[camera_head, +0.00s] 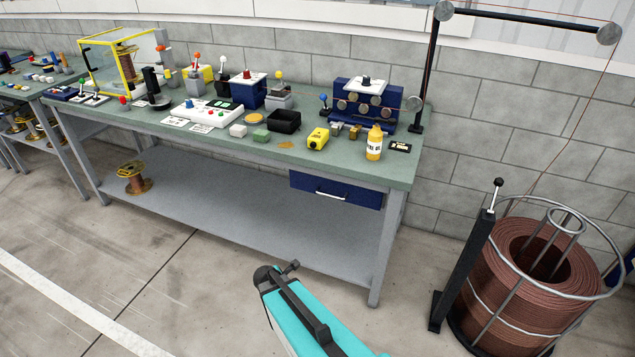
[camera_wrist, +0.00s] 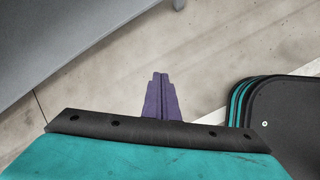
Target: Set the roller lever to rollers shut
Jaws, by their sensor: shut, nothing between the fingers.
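The roller unit (camera_head: 347,104) is a dark blue block with several round metal rollers on its front, at the back right of the workbench. A short lever with a blue ball knob (camera_head: 323,97) stands upright at its left side. It looks like the roller lever, but its setting is too small to tell.
The green-topped workbench (camera_head: 232,148) holds many small items. A yellow bottle (camera_head: 374,143) and a yellow device (camera_head: 318,138) stand in front of the roller unit. A blue drawer (camera_head: 335,188) hangs below. A copper wire coil (camera_head: 520,290) and a black post lever (camera_head: 465,265) stand right.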

